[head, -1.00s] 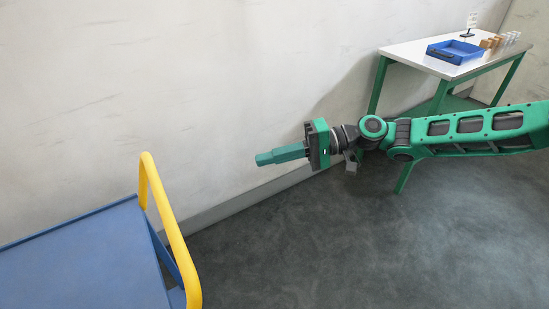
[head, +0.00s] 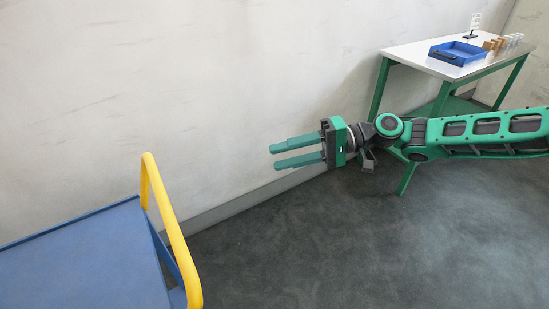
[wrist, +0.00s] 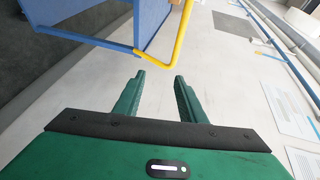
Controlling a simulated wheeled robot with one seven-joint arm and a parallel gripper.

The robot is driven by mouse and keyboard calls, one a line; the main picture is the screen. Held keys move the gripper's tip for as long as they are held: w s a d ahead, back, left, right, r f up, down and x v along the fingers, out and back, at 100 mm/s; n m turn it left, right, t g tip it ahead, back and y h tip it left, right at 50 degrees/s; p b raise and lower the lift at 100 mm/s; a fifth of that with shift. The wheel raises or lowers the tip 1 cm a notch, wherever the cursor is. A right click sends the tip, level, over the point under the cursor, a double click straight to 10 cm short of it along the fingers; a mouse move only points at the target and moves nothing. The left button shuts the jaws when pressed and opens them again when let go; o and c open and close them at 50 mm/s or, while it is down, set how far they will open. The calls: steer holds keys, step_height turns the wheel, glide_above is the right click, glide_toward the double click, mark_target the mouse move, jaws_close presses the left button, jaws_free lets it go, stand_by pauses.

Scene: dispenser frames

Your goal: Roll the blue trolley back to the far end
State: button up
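The blue trolley (head: 85,262) stands at the lower left of the head view, close to the wall. Its yellow handle (head: 172,235) rises at its right end. The trolley (wrist: 95,22) and its yellow handle (wrist: 180,38) also show at the top of the wrist view, ahead of my fingers. My gripper (head: 271,157) is open and empty, to the right of the handle with a clear gap between. Its fingers point left toward the trolley. Its two separate fingers also show in the wrist view (wrist: 160,75). The trolley's left part lies outside the head view.
A white-topped table (head: 410,56) with green legs stands at the back right. It bears a blue tray (head: 458,53), several small containers (head: 505,43) and a small sign (head: 474,22). The wall (head: 190,90) runs behind everything. The grey floor (head: 300,250) right of the trolley is clear.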

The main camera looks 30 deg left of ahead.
steer(key=v, duration=0.7)
steer(key=shift+d, duration=0.15)
steer(key=s+a+m+t+y, duration=0.15)
steer(key=s+a, duration=0.25)
steer(key=s, duration=0.5)
steer(key=s+a+m+t+y, duration=0.15)
steer(key=s+a, duration=0.25)
steer(key=s, duration=0.6)
steer(key=s+a+m+t, duration=0.15)
steer(key=s+a, duration=0.25)
steer(key=s, duration=0.5)
steer(key=x, duration=1.1)
steer(key=shift+w+a+n+t, duration=0.2)
steer(key=shift+w+n+t, duration=0.15)
steer(key=shift+t, duration=0.1)
steer(key=shift+c, duration=0.6)
jaws_close()
